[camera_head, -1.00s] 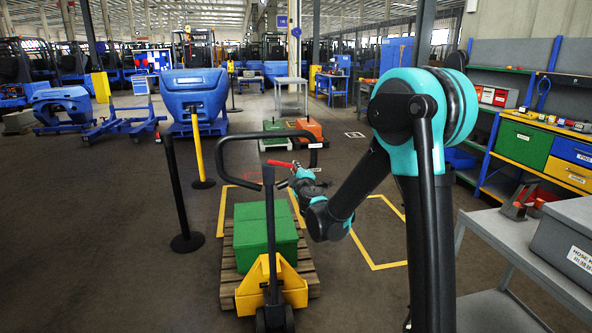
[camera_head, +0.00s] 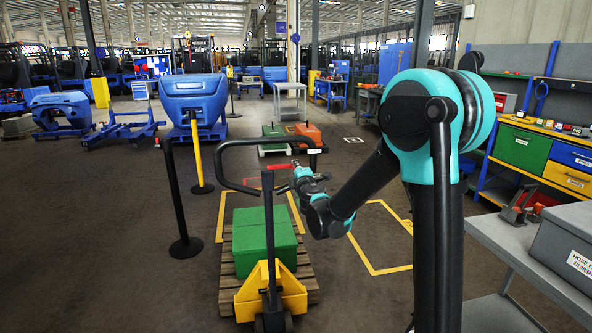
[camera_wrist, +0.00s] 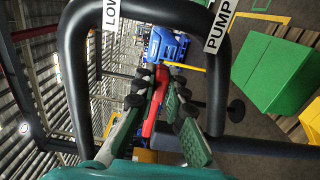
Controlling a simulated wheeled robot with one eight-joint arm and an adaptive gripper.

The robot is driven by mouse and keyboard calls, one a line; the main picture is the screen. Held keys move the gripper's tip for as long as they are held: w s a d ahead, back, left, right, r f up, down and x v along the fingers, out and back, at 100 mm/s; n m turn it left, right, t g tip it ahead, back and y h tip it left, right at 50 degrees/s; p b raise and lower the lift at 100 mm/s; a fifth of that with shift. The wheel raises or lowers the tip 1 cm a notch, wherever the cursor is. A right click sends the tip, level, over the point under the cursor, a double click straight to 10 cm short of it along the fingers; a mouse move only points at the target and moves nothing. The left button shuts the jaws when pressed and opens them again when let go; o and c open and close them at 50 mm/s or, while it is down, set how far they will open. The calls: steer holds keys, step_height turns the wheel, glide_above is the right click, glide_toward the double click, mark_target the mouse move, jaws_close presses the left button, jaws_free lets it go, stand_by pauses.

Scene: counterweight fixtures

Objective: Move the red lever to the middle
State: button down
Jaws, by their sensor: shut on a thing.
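The red lever (camera_head: 280,167) sits at the head of the black pallet jack handle (camera_head: 222,180), inside its loop, and looks nearly level in the head view. My gripper (camera_head: 294,174) reaches it from the right. In the wrist view, the red lever (camera_wrist: 152,115) runs between the dark-padded green fingers of my gripper (camera_wrist: 160,88), which are closed on it. The fingers partly hide the lever. The handle loop (camera_wrist: 75,75) surrounds them, with a "PUMP" label (camera_wrist: 220,25) and a partly cut "LOW" label (camera_wrist: 111,12).
The yellow jack (camera_head: 290,295) stands at a wooden pallet (camera_head: 228,285) bearing a green block (camera_head: 262,235). Black (camera_head: 176,200) and yellow (camera_head: 197,155) posts stand left. A grey table (camera_head: 490,235) stands right. Floor inside the yellow outline (camera_head: 375,270) is clear.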

steer(key=c, duration=1.8)
jaws_free()
steer(key=shift+c, duration=0.2)
steer(key=shift+s, duration=0.1)
steer(key=v, duration=1.2)
steer(key=d+f+m+g+h, duration=0.1)
steer(key=d+m+h, duration=0.25)
steer(key=d, duration=0.25)
steer(key=d+f+m+h, duration=0.2)
steer(key=d+m, duration=0.2)
steer(key=d, duration=0.3)
steer(key=s+d+f+m+g+h, duration=0.2)
steer(key=s+d+f+m+g, duration=0.15)
steer(key=d, duration=0.25)
steer(key=s+d+f+m+g+h, duration=0.1)
steer(key=s+d+f+m+g, duration=0.1)
steer(key=s+d+f+m, duration=0.3)
steer(key=s+f+m+g+y, duration=0.1)
steer(key=s+f+m+g, duration=0.1)
steer(key=s+f, duration=0.4)
steer(key=s+f+m+g+y, duration=0.2)
steer(key=s+f, duration=0.4)
steer(key=s, duration=0.6)
steer(key=m+g, duration=0.1)
steer(key=g, duration=0.1)
steer(key=shift+d+g, duration=0.35)
steer(key=shift+d, duration=0.05)
